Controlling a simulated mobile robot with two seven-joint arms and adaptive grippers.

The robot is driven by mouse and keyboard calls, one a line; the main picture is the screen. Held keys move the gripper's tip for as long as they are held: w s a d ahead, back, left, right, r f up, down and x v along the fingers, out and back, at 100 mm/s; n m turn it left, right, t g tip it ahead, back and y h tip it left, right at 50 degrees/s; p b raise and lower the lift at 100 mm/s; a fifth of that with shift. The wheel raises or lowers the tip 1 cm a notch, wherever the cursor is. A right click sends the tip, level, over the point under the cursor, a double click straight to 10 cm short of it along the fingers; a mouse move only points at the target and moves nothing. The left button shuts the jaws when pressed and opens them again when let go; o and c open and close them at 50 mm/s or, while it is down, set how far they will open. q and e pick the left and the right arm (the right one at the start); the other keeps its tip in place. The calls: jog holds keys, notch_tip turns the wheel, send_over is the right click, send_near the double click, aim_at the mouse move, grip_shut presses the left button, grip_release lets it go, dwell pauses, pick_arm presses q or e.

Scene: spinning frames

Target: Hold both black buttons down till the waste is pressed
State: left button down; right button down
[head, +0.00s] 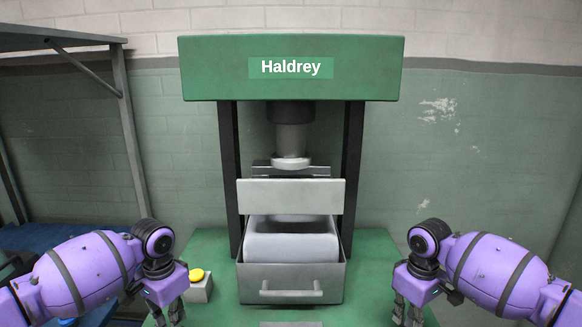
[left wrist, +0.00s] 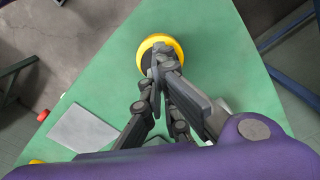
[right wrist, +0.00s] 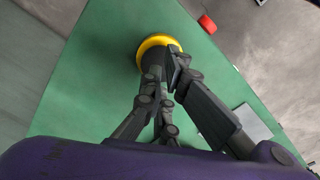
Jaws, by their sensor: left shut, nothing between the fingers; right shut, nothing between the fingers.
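My left gripper (left wrist: 158,64) is shut, its fingertips over a yellow ring (left wrist: 146,47) on the green surface. My right gripper (right wrist: 158,66) is shut over a matching yellow ring (right wrist: 147,46). The fingers hide most of each ring's middle, so I cannot see the black buttons clearly or tell whether they are down. In the head view the rings are out of sight; both grippers point down at the bottom edge. The green press (head: 208,84) has its ram (head: 291,140) above the box (head: 290,275). A pale grey block, perhaps the waste, (head: 290,246) sits in the box.
A yellow knob on a grey box (head: 200,292) stands just right of my left gripper. A pale upright plate (head: 290,197) crosses the front of the press. A metal frame (head: 125,110) stands at the left. A red piece (right wrist: 207,24) lies by the green edge.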

pick_arm(q)
jog(key=shift+f, duration=1.5)
pick_arm(e)
jog(key=shift+f, duration=1.55)
dwell(1.5)
dwell(0.4)
jog(key=shift+r, duration=3.1)
jog(key=s+r, duration=0.3)
jog(key=s, duration=0.4)
